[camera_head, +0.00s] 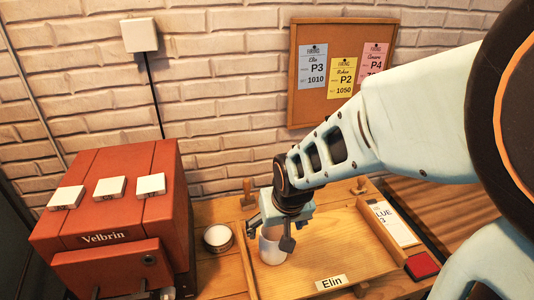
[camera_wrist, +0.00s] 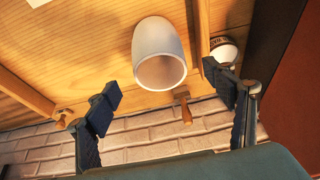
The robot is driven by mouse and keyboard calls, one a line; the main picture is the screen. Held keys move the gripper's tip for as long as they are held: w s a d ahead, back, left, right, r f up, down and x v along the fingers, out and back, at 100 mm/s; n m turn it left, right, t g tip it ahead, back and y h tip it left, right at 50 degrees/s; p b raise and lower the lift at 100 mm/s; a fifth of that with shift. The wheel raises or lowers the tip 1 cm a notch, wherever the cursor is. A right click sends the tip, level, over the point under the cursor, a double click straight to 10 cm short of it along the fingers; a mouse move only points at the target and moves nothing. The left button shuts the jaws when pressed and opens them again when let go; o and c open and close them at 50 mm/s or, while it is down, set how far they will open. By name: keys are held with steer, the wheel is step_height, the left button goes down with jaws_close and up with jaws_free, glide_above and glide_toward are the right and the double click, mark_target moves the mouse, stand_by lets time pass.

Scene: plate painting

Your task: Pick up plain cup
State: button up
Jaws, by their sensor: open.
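A plain white cup (camera_head: 271,247) stands on the wooden tray (camera_head: 325,222) in the head view, partly hidden behind my gripper. My gripper (camera_head: 268,232) is open and close to the cup. In the wrist view the cup (camera_wrist: 160,55) appears between and beyond the two fingers of my gripper (camera_wrist: 172,98), with its open mouth facing the camera. The fingers are spread wide, with nothing between their tips. I cannot tell whether any finger touches the cup.
A red Velbrin machine (camera_head: 118,215) stands at the left. A red pad (camera_head: 422,265) and a card (camera_head: 393,221) lie at the right. A pinboard (camera_head: 341,70) hangs behind.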

glide_toward(271, 239)
steer(key=shift+s+a+f, duration=0.1)
steer(key=shift+s+f, duration=0.1)
steer(key=shift+f, duration=0.35)
steer(key=shift+s+a+f, duration=0.1)
steer(key=shift+s+f, duration=0.1)
steer(key=shift+f, duration=0.3)
steer(key=shift+w+x, duration=0.15)
steer(key=shift+x, duration=1.5)
steer(key=shift+w+x, duration=0.2)
steer(key=shift+x, duration=1.45)
steer(key=shift+r, duration=0.2)
steer(key=c, duration=1.5)
steer(key=shift+o, duration=0.2)
steer(key=shift+r, duration=0.1)
